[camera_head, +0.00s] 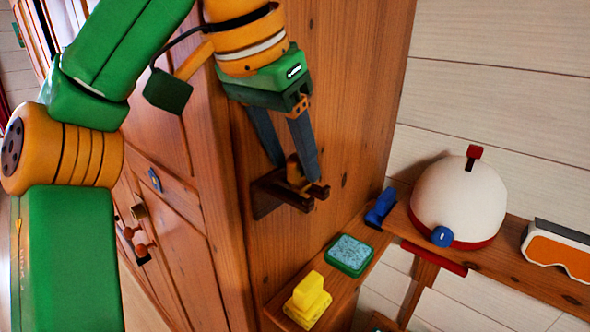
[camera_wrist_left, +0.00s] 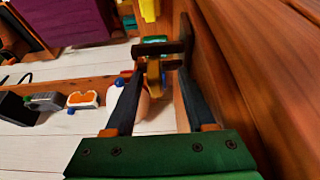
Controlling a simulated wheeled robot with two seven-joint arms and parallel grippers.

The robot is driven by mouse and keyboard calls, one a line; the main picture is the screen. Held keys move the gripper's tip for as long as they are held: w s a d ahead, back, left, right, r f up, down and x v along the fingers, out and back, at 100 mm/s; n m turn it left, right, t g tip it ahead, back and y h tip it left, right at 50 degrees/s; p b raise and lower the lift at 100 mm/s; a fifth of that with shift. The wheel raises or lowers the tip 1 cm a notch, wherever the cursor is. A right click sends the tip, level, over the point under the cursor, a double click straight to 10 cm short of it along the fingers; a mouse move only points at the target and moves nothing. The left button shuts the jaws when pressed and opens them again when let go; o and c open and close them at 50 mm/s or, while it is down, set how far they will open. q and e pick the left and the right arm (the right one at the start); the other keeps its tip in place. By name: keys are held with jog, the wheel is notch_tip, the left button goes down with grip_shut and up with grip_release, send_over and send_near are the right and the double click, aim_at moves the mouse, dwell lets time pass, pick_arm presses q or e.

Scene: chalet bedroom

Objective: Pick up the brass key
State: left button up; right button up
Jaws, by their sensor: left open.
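The brass key (camera_head: 294,170) is a small golden-brown piece at the dark wooden peg holder (camera_head: 268,194) on the side of the wooden cabinet. Part of it is hidden by my fingers in the head view. In the left wrist view the brass key (camera_wrist_left: 153,74) shows between the fingertips, at the dark holder (camera_wrist_left: 176,47). My left gripper (camera_head: 297,168) points down at the key with its two grey fingers apart, one on each side. The left wrist view also shows the open fingers (camera_wrist_left: 160,78). I cannot tell whether either finger touches the key. My right gripper is not in view.
The cabinet side (camera_head: 345,110) stands close beside my left gripper. Below are a wooden shelf with a yellow block (camera_head: 308,298), a blue-topped green box (camera_head: 349,255) and a blue object (camera_head: 380,207). A white helmet (camera_head: 458,195) and orange goggles (camera_head: 560,252) lie to the right.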

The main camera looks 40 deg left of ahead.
pick_arm(q)
jog(key=shift+w+d+f, duration=0.5)
jog(key=shift+w+f, duration=0.35)
jog(key=shift+w, duration=0.05)
jog(key=shift+s+a+r, duration=0.1)
jog(key=shift+s+a, duration=0.1)
jog(key=shift+s, duration=0.2)
grip_shut()
jog(key=shift+w, duration=0.1)
jog(key=shift+w+d, duration=0.15)
